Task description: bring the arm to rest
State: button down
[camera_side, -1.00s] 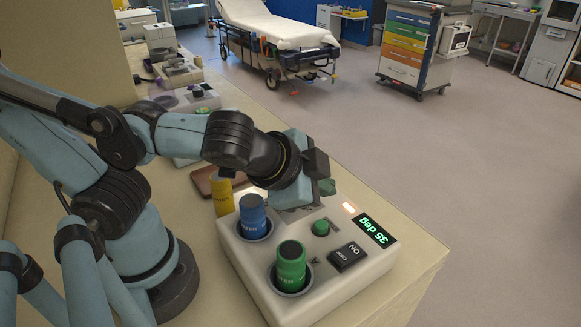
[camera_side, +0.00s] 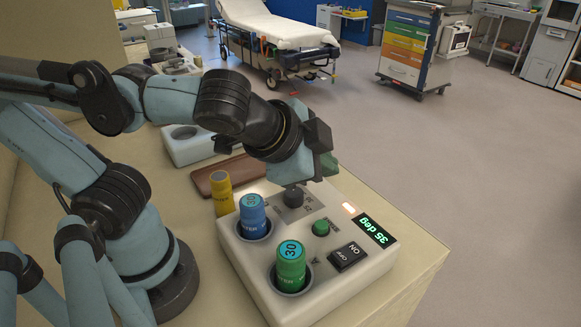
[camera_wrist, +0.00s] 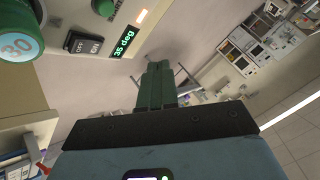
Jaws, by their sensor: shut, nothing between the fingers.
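My gripper (camera_side: 328,163) is raised above the far right side of the white device box (camera_side: 335,282) and points away to the right, clear of it. Its green fingers are together and empty; they also show in the wrist view (camera_wrist: 157,86). The box holds a blue-capped tube (camera_side: 252,215) and a green tube marked 30 (camera_side: 290,264) in its two wells. A dark knob (camera_side: 293,196), a green button (camera_side: 320,227), an ON/OFF switch (camera_side: 347,257) and a display (camera_side: 376,231) reading 35 deg are on its top.
A yellow tube (camera_side: 221,193) stands beside the box at its back left. A brown flat case (camera_side: 229,176) lies behind it. A white unit (camera_side: 187,146) stands further back on the bench. A stretcher (camera_side: 277,28) and a drawer cart (camera_side: 411,48) stand on the floor beyond, with open floor between.

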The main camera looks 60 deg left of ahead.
jog(key=shift+r, duration=0.95)
jog(key=a+f+n, duration=0.2)
jog(key=a, duration=0.1)
jog(key=w+a+f+n+g, duration=0.1)
jog(key=a+f+n, duration=0.1)
jog(key=a+f, duration=0.1)
jog(key=a+f+n+g, duration=0.1)
jog(key=a+f+n, duration=0.1)
jog(key=a+n, duration=0.1)
jog(key=shift+w+a+f+h, duration=0.2)
jog(key=shift+a+h, duration=0.2)
jog(key=shift+a, duration=0.15)
jog(key=shift+a+f+n, duration=0.1)
jog(key=shift+a+n, duration=0.25)
jog(key=shift+n, duration=0.05)
